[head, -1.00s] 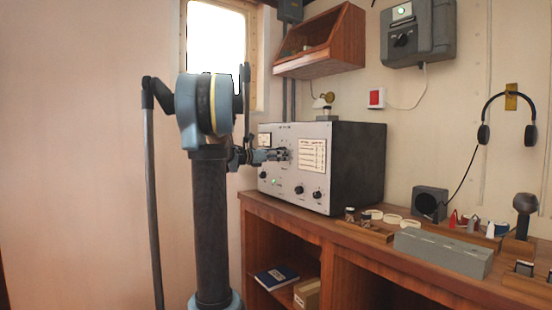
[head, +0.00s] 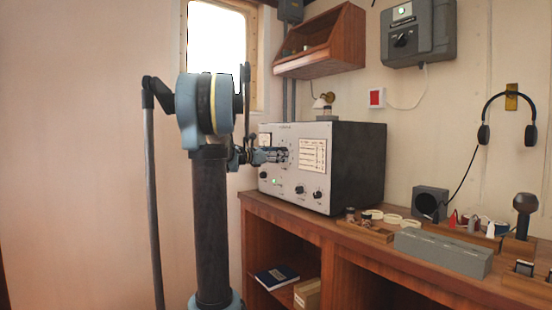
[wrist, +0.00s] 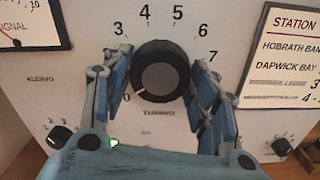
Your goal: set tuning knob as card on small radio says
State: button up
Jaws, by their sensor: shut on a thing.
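The small radio (head: 330,185) stands at the left end of the wooden bench. In the wrist view its black tuning knob (wrist: 163,70) sits above the label "TUNING", inside a dial with 3 to 7 readable. A white mark on the knob points to the lower left. My gripper (wrist: 161,82) is shut on the knob, one finger on each side; the fingers hide part of the dial. It also shows in front of the radio in the head view (head: 280,156). The card (wrist: 284,58) is right of the dial, headed "STATION"; its right side is cut off and its lower rows are blurred.
A meter (wrist: 35,22) is at the upper left of the panel. Smaller knobs (wrist: 60,137) and (wrist: 281,146) sit low on it, with a green lamp (wrist: 114,143) between. A grey block (head: 443,252) and several small items lie on the bench to the right.

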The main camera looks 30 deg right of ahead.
jog(key=m, duration=0.9)
jog(key=shift+w, duration=0.1)
dwell(0.4)
jog(key=o, duration=1.1)
jog(key=shift+d, duration=0.1)
jog(key=shift+c, duration=0.2)
jog(key=shift+o, duration=0.2)
jog(key=a, duration=1.2)
jog(key=shift+s, duration=0.4)
jog(key=shift+f, duration=0.1)
